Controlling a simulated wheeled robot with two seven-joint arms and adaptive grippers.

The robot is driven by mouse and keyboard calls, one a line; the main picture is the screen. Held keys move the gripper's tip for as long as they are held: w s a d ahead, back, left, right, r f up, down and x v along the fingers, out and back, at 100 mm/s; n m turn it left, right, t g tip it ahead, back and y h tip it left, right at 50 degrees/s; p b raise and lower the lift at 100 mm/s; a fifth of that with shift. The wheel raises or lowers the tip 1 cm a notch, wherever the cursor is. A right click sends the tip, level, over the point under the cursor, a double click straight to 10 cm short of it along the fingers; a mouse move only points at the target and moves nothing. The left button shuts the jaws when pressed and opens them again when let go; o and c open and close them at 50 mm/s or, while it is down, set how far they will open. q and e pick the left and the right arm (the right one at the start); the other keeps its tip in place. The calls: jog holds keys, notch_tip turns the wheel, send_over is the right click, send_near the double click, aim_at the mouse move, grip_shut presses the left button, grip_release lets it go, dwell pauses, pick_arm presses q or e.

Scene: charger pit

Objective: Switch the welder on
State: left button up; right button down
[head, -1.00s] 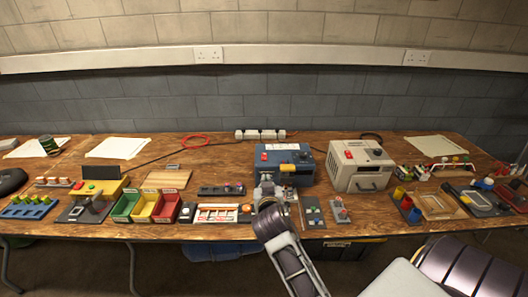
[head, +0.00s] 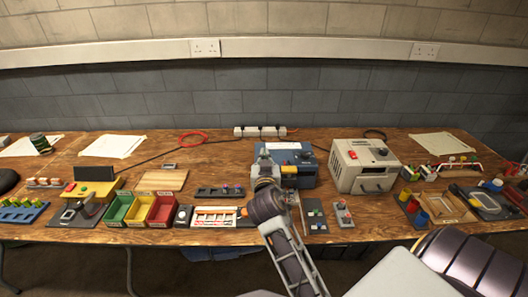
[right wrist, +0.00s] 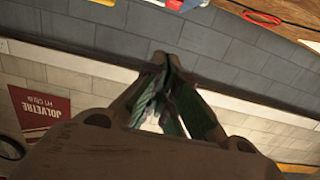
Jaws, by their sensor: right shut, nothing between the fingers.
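A blue box unit (head: 308,158) stands at the middle back of the table, with a yellow label or part on its front. A cream box unit (head: 362,178) with a red switch (head: 352,154), a dark knob and a front handle stands to its right. No readable label tells me which is the welder. My right gripper (head: 263,150) is in front of the blue unit's left side and hides that part of it; I cannot tell whether it touches. Its fingers show shut and empty in the right wrist view (right wrist: 165,60). My left gripper is not in view.
Green, yellow and red bins (head: 138,208) stand left of my right arm. Small switch panels (head: 315,215) lie right of the arm, in front of the units. A power strip (head: 260,131) lies behind the blue unit.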

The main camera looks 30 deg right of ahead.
jog(key=shift+w+d, duration=0.1)
jog(key=shift+w, duration=0.1)
jog(key=x, duration=0.9)
jog(key=shift+w+d, duration=0.2)
jog(key=shift+d, duration=0.05)
notch_tip(320, 180, down, 2)
jog(key=shift+w+f, duration=0.1)
jog(key=shift+w+d+f, duration=0.1)
jog(key=shift+f, duration=0.85)
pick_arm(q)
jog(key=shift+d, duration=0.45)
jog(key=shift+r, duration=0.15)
